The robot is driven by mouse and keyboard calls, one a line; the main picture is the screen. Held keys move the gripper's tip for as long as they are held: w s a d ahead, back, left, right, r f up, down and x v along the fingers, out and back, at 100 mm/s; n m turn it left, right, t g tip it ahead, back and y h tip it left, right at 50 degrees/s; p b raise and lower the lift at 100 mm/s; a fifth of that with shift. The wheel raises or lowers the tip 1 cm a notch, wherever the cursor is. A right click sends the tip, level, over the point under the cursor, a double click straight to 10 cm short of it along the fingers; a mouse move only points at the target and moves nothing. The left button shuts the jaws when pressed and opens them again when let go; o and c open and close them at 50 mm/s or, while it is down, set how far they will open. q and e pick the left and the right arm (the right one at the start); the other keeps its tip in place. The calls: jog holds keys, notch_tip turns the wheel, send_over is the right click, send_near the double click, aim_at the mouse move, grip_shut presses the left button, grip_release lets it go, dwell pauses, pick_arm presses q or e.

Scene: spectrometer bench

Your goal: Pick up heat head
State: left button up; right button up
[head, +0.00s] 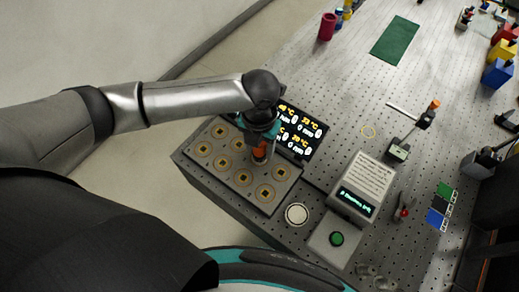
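My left arm reaches in from the left, and my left gripper (261,140) points down over the grey block with round gold-coloured spots (212,162). A small orange-red and dark piece (260,154), which may be the heat head, shows right below the gripper. The gripper's wrist hides its upper part. I cannot tell whether the fingers are closed on it or only around or above it. My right gripper is not in view.
A dark display with lit readouts (304,128) stands right behind the gripper. A device with a label and small screen (360,187), a green button on a box (337,239) and a white round disc (296,214) are to the right. A green mat (395,41) lies farther back.

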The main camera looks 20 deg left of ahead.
pick_arm(q)
grip_shut()
jog(key=shift+r, duration=0.1)
dwell(0.5)
